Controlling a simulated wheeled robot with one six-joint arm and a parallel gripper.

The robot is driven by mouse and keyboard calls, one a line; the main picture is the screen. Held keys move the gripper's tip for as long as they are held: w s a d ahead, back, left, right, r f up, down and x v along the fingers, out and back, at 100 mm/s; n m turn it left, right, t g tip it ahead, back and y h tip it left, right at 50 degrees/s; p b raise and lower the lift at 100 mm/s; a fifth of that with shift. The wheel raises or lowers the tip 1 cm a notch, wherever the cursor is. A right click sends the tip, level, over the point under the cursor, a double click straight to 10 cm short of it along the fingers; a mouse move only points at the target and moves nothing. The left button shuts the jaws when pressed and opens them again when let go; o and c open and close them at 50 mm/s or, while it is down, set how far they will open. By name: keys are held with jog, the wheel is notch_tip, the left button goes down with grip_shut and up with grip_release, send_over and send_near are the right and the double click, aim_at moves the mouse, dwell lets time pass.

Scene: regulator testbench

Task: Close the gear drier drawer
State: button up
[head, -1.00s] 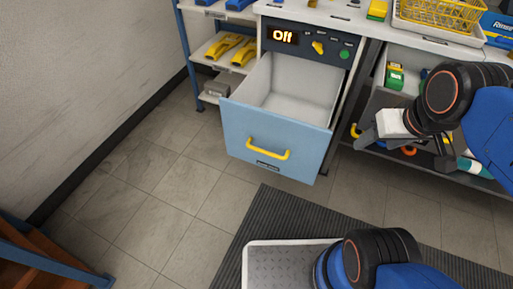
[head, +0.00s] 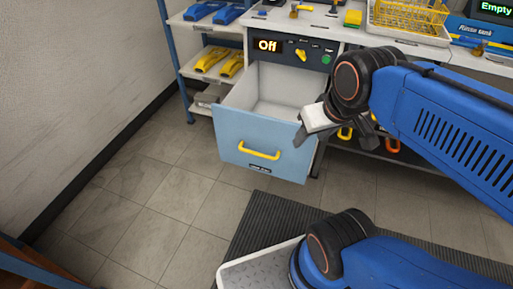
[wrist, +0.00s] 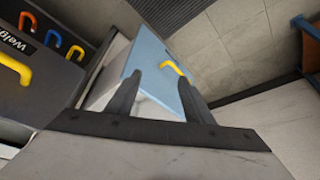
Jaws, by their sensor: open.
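The gear drier drawer (head: 236,137) is light blue with a yellow handle (head: 259,150) and is pulled out, its pale empty inside showing. Its control panel (head: 290,49) above reads "Off", with a yellow knob and a green button. My gripper (head: 305,138) is at the drawer's right side, near the top right corner of its front. In the wrist view the blue drawer front (wrist: 152,57) and handle (wrist: 174,68) show beyond my two open fingers (wrist: 160,95), with nothing between the fingertips. Whether a finger touches the drawer cannot be told.
A shelf with yellow parts (head: 218,61) stands left of the drier. The worktop holds a yellow wire basket (head: 410,14). A dark ribbed mat (head: 262,218) lies on the floor in front. The tiled floor at left is clear.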

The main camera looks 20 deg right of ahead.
jog(key=shift+w+a+r+n, duration=0.1)
jog(key=shift+w+n, duration=0.1)
jog(key=shift+n, duration=0.1)
jog(key=c, duration=0.5)
jog(key=w+a+n, duration=0.1)
jog(key=w+n, duration=0.1)
jog(key=w+a+r+n, duration=0.1)
jog(key=n, duration=0.1)
jog(key=w+r+n+g, duration=0.1)
jog(key=w+n, duration=0.1)
jog(key=shift+w+a+r+n, duration=0.1)
jog(key=shift+w+a+n, duration=0.25)
jog(key=shift+a+n, duration=0.05)
grip_shut()
jog(key=n+h, duration=0.3)
jog(key=n, duration=1.8)
send_near(218, 108)
jog(key=s+a+r, duration=0.2)
jog(key=s+a, duration=0.1)
jog(key=s, duration=0.2)
jog(key=shift+w+d+f, duration=0.85)
jog(key=shift+w+f, duration=0.05)
jog(key=shift+f, duration=0.55)
jog(key=shift+w+d+f, duration=0.85)
jog(key=shift+w+f, duration=0.05)
jog(key=shift+f, duration=0.55)
jog(key=shift+w+d+f, duration=0.8)
jog(key=shift+w+f, duration=0.1)
jog(key=shift+f, duration=0.55)
